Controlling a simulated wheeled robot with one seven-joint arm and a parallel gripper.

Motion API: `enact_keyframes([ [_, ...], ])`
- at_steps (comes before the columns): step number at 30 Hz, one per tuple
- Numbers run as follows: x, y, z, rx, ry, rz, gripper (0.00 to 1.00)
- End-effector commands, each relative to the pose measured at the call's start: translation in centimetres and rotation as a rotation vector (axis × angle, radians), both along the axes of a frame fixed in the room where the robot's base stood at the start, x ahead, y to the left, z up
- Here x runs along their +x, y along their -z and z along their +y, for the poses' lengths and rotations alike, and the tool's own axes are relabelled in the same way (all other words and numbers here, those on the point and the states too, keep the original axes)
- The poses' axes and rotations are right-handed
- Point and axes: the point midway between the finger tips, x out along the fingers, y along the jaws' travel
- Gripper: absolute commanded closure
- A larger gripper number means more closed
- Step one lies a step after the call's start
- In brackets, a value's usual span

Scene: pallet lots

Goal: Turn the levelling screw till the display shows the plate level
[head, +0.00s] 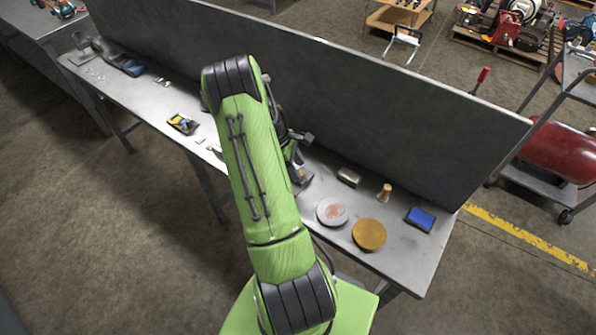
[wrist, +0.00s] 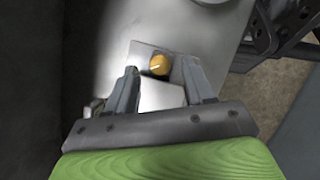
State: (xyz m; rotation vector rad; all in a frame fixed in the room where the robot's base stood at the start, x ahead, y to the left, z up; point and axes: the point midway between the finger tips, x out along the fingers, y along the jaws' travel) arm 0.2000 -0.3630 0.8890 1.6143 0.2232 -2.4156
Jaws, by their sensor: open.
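In the wrist view, an orange round knob with a pale line across its top (wrist: 159,62), which looks like the levelling screw, lies between the fingertips of my gripper (wrist: 160,70). The fingers are open, one on each side, with visible gaps to the knob. I cannot tell how far above it they are. A pale flat plate (wrist: 162,98) shows between the fingers, nearer the palm. In the head view my green arm hides the screw and plate; only part of the gripper area shows beside it. I can make out no display reading in either view.
The grey bench (head: 310,235) has a tall dark panel (head: 370,105) along its back. To the right are a reddish-grey disc (head: 332,212), a gold disc (head: 369,235), a wooden peg (head: 385,193) and a blue-faced pad (head: 420,219). A yellow-and-black item (head: 183,123) lies left.

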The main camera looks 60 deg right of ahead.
Motion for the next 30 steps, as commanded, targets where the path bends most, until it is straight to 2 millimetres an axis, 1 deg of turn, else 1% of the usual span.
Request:
enact_keyframes([
  [1, -0.4, 0.9, -0.1, 0.002, 0.001, 0.002, 0.47],
  [4, -0.7, 1.9, -0.2, 0.001, 0.0, 0.0, 0.47],
  [7, -0.9, 2.2, -0.2, 0.0, 0.0, 0.0, 0.47],
  [13, -0.9, 2.2, -0.3, -0.001, 0.0, 0.0, 0.47],
  [23, -0.8, 2.1, -0.3, -0.001, 0.0, 0.0, 0.98],
  [24, -0.8, 2.1, -0.3, -0.001, 0.0, 0.0, 1.0],
  [30, -0.8, 2.1, -0.3, -0.001, 0.013, -0.001, 1.0],
])
